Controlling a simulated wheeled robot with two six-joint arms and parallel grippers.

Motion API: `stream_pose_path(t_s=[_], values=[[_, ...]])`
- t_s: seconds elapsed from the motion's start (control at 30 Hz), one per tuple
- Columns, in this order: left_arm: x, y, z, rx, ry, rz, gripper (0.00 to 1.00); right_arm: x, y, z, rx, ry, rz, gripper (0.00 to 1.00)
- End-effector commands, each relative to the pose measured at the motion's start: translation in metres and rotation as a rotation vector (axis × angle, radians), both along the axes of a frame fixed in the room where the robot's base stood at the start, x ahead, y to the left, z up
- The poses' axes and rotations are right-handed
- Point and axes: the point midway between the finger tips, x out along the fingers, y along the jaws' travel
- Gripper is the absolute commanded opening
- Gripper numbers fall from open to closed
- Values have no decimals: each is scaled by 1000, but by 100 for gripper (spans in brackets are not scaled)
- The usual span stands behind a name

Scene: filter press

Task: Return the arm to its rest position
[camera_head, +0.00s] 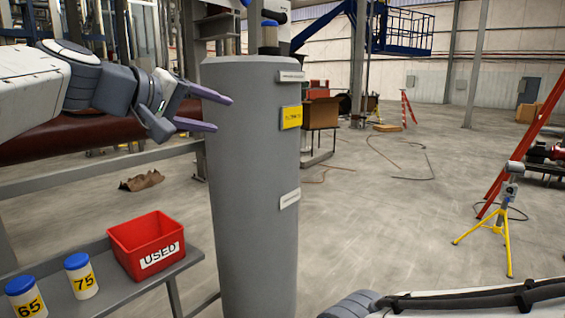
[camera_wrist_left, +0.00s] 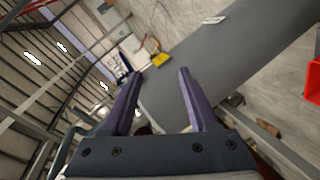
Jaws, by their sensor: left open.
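My left gripper (camera_head: 214,110) comes in from the left at upper left in the head view. Its two purple fingers are spread apart with nothing between them. They point at the upper part of a tall grey cylinder (camera_head: 250,190); I cannot tell whether they touch it. In the left wrist view the open fingers (camera_wrist_left: 157,88) also show empty, with the grey cylinder (camera_wrist_left: 225,60) beyond them. Part of my right arm shows at the lower right of the head view, but its gripper is not seen.
A grey side table (camera_head: 120,295) at lower left holds a red bin (camera_head: 122,238) marked USED and two blue-capped jars, 75 (camera_head: 81,276) and 65 (camera_head: 24,298). A blue-capped item (camera_head: 269,36) stands on the cylinder. A yellow tripod stand (camera_head: 497,222) is at right. Floor between is mostly clear.

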Motion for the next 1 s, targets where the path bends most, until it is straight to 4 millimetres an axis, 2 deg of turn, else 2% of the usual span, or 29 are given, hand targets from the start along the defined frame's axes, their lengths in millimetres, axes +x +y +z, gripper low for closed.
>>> stream_pose_path(t_s=[0.03, 0.1, 0.17, 0.3, 0.43, 0.5, 0.6, 0.7, 0.8, 1.0], values=[[-9, -25, -32, 42, 66, -59, 60, 0, 0, 0, 0, 0, 0, 33], [-24, -52, -76, 116, 151, -130, 60, 0, 0, 0, 0, 0, 0, 33], [-42, -73, -114, 187, 219, -198, 60, 0, 0, 0, 0, 0, 0, 33], [-98, -111, -198, 379, 355, -371, 60, 0, 0, 0, 0, 0, 0, 33], [-164, -127, -271, 594, 450, -556, 60, 0, 0, 0, 0, 0, 0, 33], [-201, -125, -305, 719, 483, -659, 60, 0, 0, 0, 0, 0, 0, 33], [-245, -114, -344, 886, 508, -793, 60, 0, 0, 0, 0, 0, 0, 33], [-276, -99, -369, 1018, 511, -896, 60, 0, 0, 0, 0, 0, 0, 33], [-292, -89, -383, 1099, 507, -958, 60, 0, 0, 0, 0, 0, 0, 33], [-298, -84, -389, 1133, 506, -981, 60, 0, 0, 0, 0, 0, 0, 33]])
